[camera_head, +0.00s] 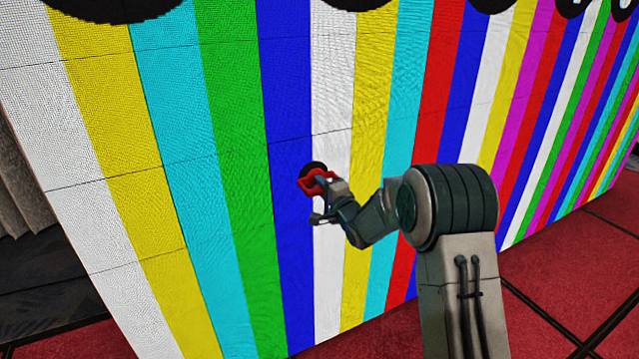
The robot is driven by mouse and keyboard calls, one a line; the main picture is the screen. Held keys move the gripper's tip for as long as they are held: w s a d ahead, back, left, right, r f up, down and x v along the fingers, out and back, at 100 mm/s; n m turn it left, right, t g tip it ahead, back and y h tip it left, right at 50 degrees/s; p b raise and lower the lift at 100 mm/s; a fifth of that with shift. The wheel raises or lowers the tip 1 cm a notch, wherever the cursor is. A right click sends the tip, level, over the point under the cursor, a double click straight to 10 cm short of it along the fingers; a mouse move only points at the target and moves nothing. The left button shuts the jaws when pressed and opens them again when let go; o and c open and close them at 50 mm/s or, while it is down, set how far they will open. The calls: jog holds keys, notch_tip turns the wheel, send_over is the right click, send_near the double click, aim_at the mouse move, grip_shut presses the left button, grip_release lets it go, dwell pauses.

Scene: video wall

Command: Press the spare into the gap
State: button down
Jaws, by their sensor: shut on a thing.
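The video wall (232,130) fills most of the view with vertical colour bars. My gripper (322,192) is in front of it, by the edge between a blue bar and a white bar. It is shut on a small red piece (314,181), which I take to be the spare. A dark rounded patch (314,167) shows just behind and above the red piece. I cannot tell whether this patch is the gap or part of the held piece. I also cannot tell whether the red piece touches the wall.
Thin seams divide the wall into panels, and black round shapes (487,4) run along its top. Red floor tiles (566,268) with dark joints lie at the lower right. A grey curtain (22,190) hangs at the left edge beside a dark floor area.

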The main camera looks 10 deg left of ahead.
jog(key=shift+r, duration=0.2)
jog(key=shift+v, duration=0.95)
jog(key=shift+f, duration=0.15)
jog(key=shift+s+d+b, duration=0.1)
jog(key=shift+s+b, duration=0.05)
jog(key=shift+b, duration=0.15)
jog(key=shift+b+v, duration=0.55)
jog(key=shift+v, duration=2.3)
jog(key=c, duration=2)
grip_release()
grip_shut()
